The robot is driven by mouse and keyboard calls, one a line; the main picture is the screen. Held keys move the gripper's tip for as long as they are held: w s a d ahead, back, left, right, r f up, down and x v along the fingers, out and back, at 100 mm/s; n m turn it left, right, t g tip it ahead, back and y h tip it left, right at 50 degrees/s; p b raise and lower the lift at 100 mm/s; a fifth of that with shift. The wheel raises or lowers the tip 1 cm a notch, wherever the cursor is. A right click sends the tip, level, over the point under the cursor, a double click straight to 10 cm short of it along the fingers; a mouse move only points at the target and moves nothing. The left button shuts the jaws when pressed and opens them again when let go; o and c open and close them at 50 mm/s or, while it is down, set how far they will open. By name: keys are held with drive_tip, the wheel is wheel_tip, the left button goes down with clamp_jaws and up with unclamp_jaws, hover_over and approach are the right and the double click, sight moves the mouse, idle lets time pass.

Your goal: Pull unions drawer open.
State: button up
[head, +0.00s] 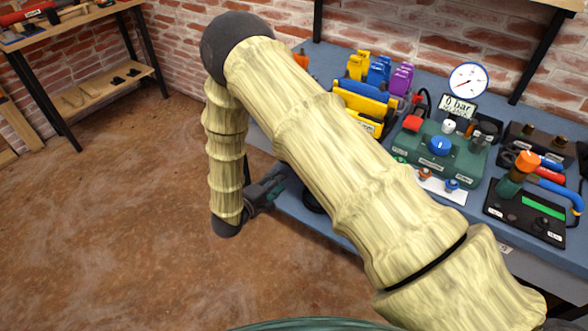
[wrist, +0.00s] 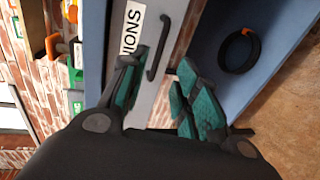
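The unions drawer (wrist: 147,98) shows in the wrist view as a grey front with a white label (wrist: 132,27), of which "IONS" is readable. Its black bar handle (wrist: 158,48) runs slightly slanted along the front. My gripper (wrist: 158,68) is open, with its two teal-padded fingers apart on either side of the handle's lower end in the picture. I cannot tell whether a finger touches the handle. In the head view my gripper (head: 268,190) is by the bench's front edge, partly hidden behind my arm, which also hides the drawer front.
A blue bench top (head: 331,52) carries a green pressure block (head: 440,150), a gauge (head: 468,80) and valve fittings. A black ring (wrist: 238,50) lies on a blue surface near the drawer. Another workbench (head: 62,28) stands at the far left. Open brown floor lies between.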

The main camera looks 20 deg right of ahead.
drive_tip(key=p+x, duration=0.1)
drive_tip(key=x, duration=0.9)
drive_tip(key=shift+w+d, duration=0.25)
drive_tip(key=shift+d, duration=0.05)
clamp_jaws()
